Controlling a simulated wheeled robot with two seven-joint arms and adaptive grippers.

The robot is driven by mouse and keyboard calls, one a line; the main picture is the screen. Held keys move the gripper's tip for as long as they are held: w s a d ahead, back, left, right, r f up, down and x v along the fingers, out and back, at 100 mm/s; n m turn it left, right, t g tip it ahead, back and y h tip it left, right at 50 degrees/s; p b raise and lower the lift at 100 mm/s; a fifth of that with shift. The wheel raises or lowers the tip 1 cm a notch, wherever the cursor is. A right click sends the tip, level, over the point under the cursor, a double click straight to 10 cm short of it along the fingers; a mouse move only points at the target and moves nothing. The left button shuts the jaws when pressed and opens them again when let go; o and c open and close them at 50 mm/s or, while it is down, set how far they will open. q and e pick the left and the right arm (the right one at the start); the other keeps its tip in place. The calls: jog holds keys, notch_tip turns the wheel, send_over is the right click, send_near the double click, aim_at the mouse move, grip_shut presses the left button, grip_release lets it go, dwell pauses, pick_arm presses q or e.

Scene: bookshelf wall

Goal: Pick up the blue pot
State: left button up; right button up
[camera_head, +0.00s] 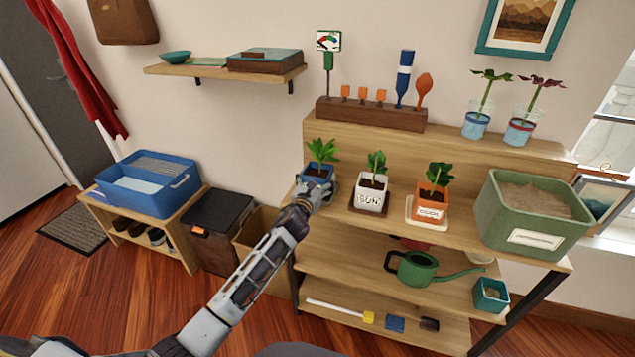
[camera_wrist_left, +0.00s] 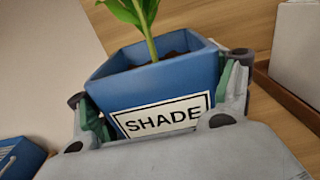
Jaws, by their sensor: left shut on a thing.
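The blue pot (camera_head: 318,171) holds a green plant and stands at the left end of the wooden shelf's upper board. In the left wrist view the blue pot (camera_wrist_left: 150,85) fills the middle, with a white label reading "SHADE". My left gripper (camera_head: 320,190) reaches it from the front. Its fingers (camera_wrist_left: 165,110) are on both sides of the pot, shut on it. The pot's base is hidden behind the gripper, so I cannot tell whether it touches the board. My right gripper is not in view.
A white pot (camera_head: 370,198) labelled "SUN" and an orange pot (camera_head: 431,205) stand to the right on the same board. A green bin (camera_head: 530,222) of soil is at the right end. A green watering can (camera_head: 418,270) is on the board below. A dark box (camera_head: 215,222) stands left.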

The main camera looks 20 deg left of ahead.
aim_at(319, 169)
pick_arm(q)
jog(key=shift+r, duration=0.2)
jog(key=shift+r, duration=0.35)
jog(key=shift+r+p, duration=0.3)
jog(key=shift+r, duration=0.65)
jog(key=shift+r+p, duration=1.3)
jog(key=shift+r, duration=2.25)
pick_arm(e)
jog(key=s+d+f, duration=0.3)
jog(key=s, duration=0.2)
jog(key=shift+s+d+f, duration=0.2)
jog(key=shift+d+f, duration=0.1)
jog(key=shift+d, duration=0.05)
